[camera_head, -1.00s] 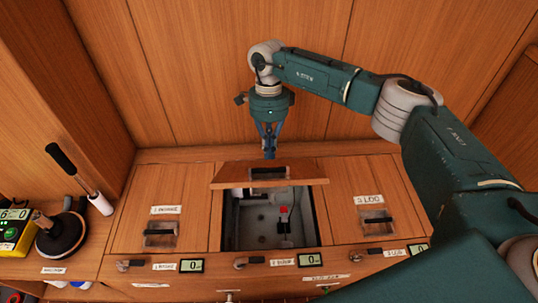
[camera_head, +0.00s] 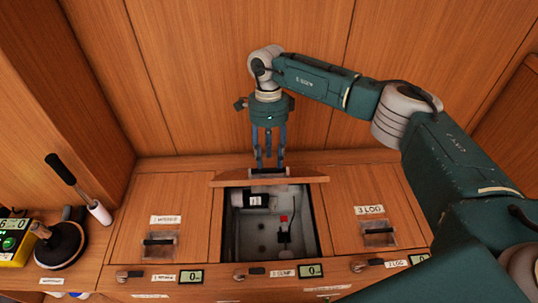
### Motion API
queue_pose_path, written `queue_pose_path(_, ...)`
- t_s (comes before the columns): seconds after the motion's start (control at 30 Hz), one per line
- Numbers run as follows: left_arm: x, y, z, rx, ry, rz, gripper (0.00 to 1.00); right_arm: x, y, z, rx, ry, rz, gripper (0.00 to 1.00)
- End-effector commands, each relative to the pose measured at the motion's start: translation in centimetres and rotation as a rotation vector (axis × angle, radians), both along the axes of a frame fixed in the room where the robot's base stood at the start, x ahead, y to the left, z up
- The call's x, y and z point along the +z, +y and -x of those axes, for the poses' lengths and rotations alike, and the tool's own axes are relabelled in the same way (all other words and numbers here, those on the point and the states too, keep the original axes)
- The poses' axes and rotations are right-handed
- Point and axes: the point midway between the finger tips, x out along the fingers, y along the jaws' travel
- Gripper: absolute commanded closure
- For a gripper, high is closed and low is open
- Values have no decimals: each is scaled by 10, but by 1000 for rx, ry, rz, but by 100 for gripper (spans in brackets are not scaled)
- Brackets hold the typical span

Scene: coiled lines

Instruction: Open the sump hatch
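The sump hatch is the middle of three hatches. Its wooden lid (camera_head: 222,180) stands raised along the back edge of the opening, seen nearly edge-on, with its recessed handle (camera_head: 268,173) at the top. The sump compartment (camera_head: 268,237) below is uncovered and shows grey walls, a dark-and-white device, and a small red-topped part. My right gripper (camera_head: 268,162) points down right at the lid's upper edge, its two fingers spread apart with nothing seen between them. Whether the fingertips touch the lid cannot be told. My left gripper is out of view.
A left hatch (camera_head: 190,205) and a hatch labelled 3 LOG (camera_head: 358,190) lie closed on either side. Latches and small displays (camera_head: 310,271) line the front edge. A round black-based item (camera_head: 62,248) and a yellow box (camera_head: 14,243) stand at left. A wood wall rises behind.

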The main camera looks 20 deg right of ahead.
Motion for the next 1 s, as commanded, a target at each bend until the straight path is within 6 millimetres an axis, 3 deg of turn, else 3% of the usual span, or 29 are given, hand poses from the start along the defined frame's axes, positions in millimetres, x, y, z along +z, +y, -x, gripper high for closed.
queue_pose_path(0.27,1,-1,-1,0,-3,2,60,8,0,-2,0,-2,-1,61)
queue_pose_path(0.7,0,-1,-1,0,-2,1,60,93,-4,-17,0,-2,-1,61)
queue_pose_path(1.0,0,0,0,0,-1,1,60,118,-6,-21,0,0,0,61)
